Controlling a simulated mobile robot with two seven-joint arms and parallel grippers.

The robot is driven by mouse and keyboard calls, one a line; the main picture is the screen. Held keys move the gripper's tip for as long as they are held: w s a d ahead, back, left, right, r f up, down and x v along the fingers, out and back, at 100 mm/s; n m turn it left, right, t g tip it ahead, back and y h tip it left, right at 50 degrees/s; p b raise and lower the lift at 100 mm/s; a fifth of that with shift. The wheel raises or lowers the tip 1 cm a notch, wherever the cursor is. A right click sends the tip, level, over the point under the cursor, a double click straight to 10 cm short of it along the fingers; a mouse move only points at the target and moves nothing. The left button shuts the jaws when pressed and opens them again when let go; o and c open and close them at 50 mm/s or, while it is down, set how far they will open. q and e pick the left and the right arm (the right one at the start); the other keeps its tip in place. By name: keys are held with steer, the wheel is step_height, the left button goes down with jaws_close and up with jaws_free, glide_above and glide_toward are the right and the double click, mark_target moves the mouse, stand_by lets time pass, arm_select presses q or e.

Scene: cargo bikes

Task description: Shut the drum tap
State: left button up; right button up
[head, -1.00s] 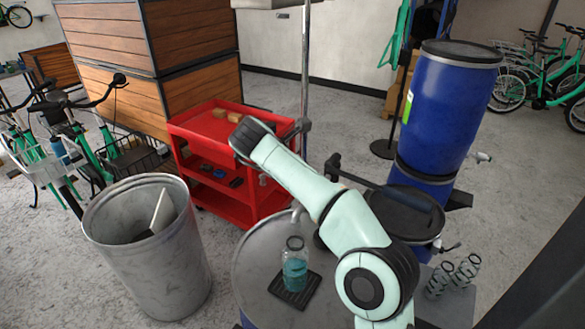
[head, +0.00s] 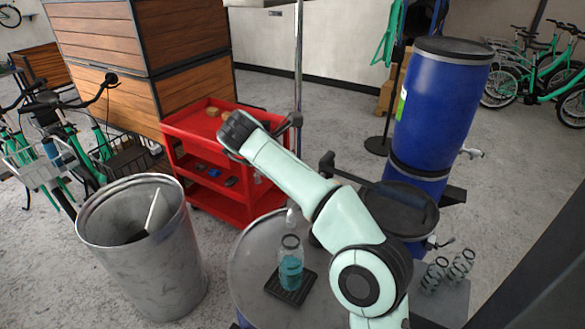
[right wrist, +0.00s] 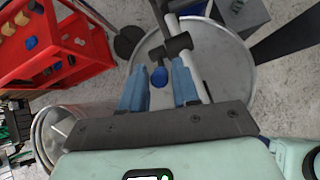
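In the right wrist view, a blue knob (right wrist: 159,77) hangs below a black fitting (right wrist: 178,45) on a grey pipe; it looks like the tap's handle. My right gripper (right wrist: 159,88) is open, its blue fingers on either side of the knob with small gaps. Contact cannot be told. In the head view, my pale green right arm reaches over the grey drum (head: 250,250), and its fingers are hidden. A glass jar with teal liquid (head: 290,263) stands on a black tray (head: 272,288) on that drum. A metal tap (head: 472,153) also shows on the blue drum (head: 435,105). My left gripper is not in view.
A metal bin (head: 150,270) stands left of the grey drum, and a red cart (head: 215,125) behind it. Coiled springs (head: 460,265) sit on a grey block at right. Bikes (head: 540,75) stand far back.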

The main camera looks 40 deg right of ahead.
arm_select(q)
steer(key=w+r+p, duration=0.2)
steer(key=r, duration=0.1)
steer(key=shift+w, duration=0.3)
arm_select(e)
steer(key=v, duration=1.1)
steer(key=shift+a+r, duration=0.25)
steer(key=shift+r, duration=0.05)
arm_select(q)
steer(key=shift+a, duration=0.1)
